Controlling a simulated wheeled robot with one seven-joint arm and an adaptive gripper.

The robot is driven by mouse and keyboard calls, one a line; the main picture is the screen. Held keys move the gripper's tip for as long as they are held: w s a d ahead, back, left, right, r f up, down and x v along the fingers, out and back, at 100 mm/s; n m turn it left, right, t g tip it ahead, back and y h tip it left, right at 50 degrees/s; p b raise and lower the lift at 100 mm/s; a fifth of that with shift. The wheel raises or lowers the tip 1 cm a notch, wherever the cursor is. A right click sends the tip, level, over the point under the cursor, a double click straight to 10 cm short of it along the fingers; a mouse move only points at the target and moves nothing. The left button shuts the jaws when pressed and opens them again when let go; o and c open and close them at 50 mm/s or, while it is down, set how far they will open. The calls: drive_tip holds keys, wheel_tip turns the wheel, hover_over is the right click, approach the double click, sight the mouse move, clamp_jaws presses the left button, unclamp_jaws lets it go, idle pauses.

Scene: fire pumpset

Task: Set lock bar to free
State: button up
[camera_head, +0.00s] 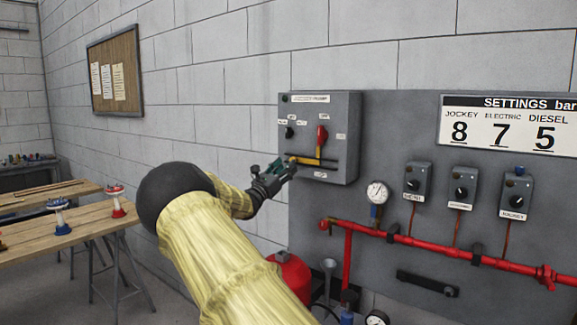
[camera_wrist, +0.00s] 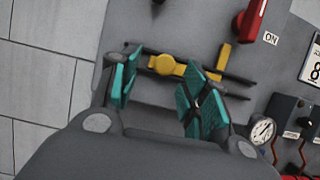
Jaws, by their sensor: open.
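The lock bar (camera_head: 306,162) is a yellow bar with a round knob at its left end, lying in a dark horizontal slot low on the grey control box (camera_head: 346,115). A yellow upright piece rises from its right part, just under the red handle (camera_head: 322,136). In the wrist view the yellow lock bar (camera_wrist: 168,66) shows its knob between my fingers. My gripper (camera_head: 276,174) is open with teal finger pads, at the left of the box. In the wrist view my gripper (camera_wrist: 155,90) spans the knob with a gap on each side. Contact cannot be made out.
A red pipe (camera_head: 430,245) with a gauge (camera_head: 377,192) runs below the box. Several small switch boxes (camera_head: 462,188) are at the right. A settings sign (camera_head: 508,124) hangs above them. A wooden table (camera_head: 70,226) stands at the left.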

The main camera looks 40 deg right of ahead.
drive_tip(key=v, duration=0.8)
drive_tip(key=shift+a, duration=0.35)
drive_tip(key=shift+s+f, duration=0.1)
